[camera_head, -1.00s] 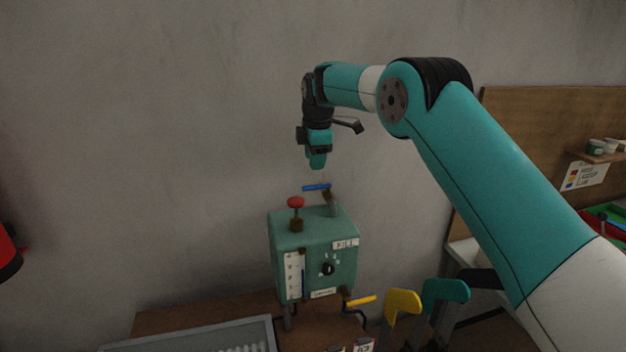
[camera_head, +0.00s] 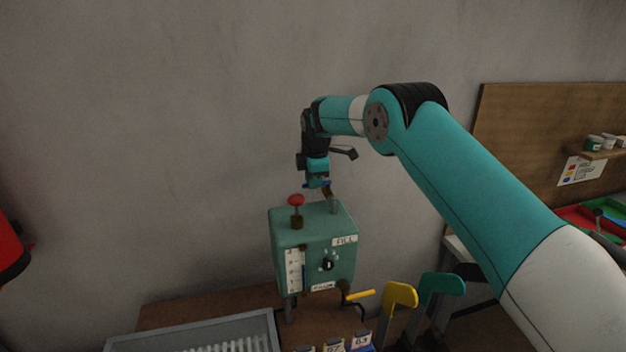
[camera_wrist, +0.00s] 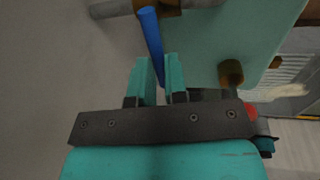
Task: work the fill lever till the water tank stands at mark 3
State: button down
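The teal water tank (camera_head: 313,240) stands on the workbench with a FILL label (camera_head: 344,240) on its front. A white scale (camera_head: 293,270) with a narrow blue column is at its front left; the marks are too small to read surely. The fill lever's blue handle (camera_head: 317,185) is above the tank top, on a grey arm. My gripper (camera_head: 317,183) is down at this handle. In the wrist view the blue handle (camera_wrist: 152,38) runs between my two teal fingers (camera_wrist: 160,78), which stand apart. Whether they touch it is unclear.
A red knob (camera_head: 296,200) stands on the tank top left of the lever. A black dial (camera_head: 328,264) and a yellow-handled crank (camera_head: 360,295) are at the front. Yellow (camera_head: 400,294) and teal (camera_head: 441,285) upright forms stand to the right. A grey tray (camera_head: 195,335) lies in front.

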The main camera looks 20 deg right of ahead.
jog(key=shift+s+d+f+n+b, duration=0.15)
jog(key=shift+s+n+b, duration=0.2)
jog(key=shift+n+b, duration=0.5)
jog(key=shift+s+n+y, duration=0.25)
jog(key=shift+n+y, duration=0.05)
jog(key=shift+n, duration=0.55)
jog(key=shift+r, duration=0.2)
jog(key=c, duration=1.1)
grip_release()
jog(key=shift+c, duration=0.2)
jog(key=s+r+b, duration=0.3)
jog(key=r+b, duration=0.1)
jog(key=r, duration=1.3)
jog(key=shift+s+d, duration=0.15)
jog(key=shift+d, duration=0.2)
